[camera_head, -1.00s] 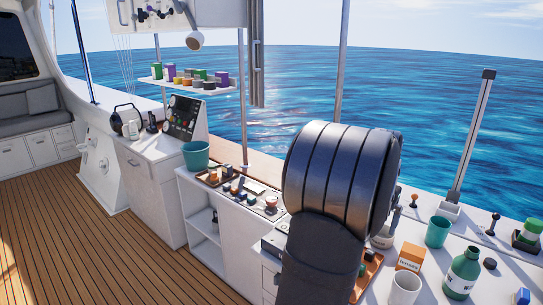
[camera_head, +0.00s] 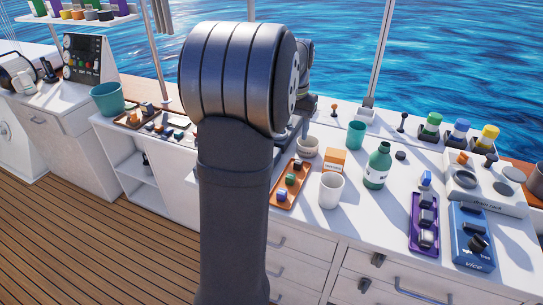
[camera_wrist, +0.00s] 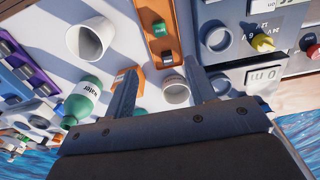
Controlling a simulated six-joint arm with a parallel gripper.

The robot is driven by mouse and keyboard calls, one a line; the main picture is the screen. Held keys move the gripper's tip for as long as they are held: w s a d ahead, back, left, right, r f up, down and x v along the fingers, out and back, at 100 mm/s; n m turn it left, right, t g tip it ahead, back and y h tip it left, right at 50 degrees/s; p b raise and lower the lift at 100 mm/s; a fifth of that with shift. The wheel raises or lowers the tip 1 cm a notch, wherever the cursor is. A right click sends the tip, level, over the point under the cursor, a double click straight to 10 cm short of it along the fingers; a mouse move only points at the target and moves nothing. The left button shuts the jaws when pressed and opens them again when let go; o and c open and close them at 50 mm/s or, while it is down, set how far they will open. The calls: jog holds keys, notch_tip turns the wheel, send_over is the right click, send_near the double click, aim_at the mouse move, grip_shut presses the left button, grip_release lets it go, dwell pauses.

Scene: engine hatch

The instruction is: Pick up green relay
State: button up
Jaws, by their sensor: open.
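A small green block (camera_head: 290,179), which looks like the green relay, sits on an orange tray (camera_head: 277,201) on the white counter. A black block (camera_head: 297,166) and a blue block (camera_head: 282,195) are on the same tray. In the wrist view the green block (camera_wrist: 159,28) is near the top, with the black block (camera_wrist: 166,58) nearer my fingers. My gripper (camera_wrist: 162,70) is open and empty, its two fingers spread apart below the tray in that view. In the head view my arm hides most of my gripper.
Right of the tray are a white cup (camera_head: 331,191), an orange box (camera_head: 333,161) and a green bottle (camera_head: 377,166). A purple tray (camera_head: 416,238) and a blue device (camera_head: 472,238) are farther right.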

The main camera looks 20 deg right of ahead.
jog(key=t+h, duration=0.2)
send_over(291, 176)
jog(key=s, duration=0.2)
jog(key=f, duration=0.8)
jog(key=a+f, duration=0.1)
jog(key=f, duration=0.2)
jog(key=shift+w+f, duration=0.15)
jog(key=shift+f, duration=0.25)
jog(key=shift+w+x, duration=0.15)
jog(key=shift+x, duration=1.2)
jog(key=shift+w+x, duration=0.2)
jog(key=shift+x, duration=1.15)
jog(key=shift+a, duration=0.15)
jog(key=c, duration=1.1)
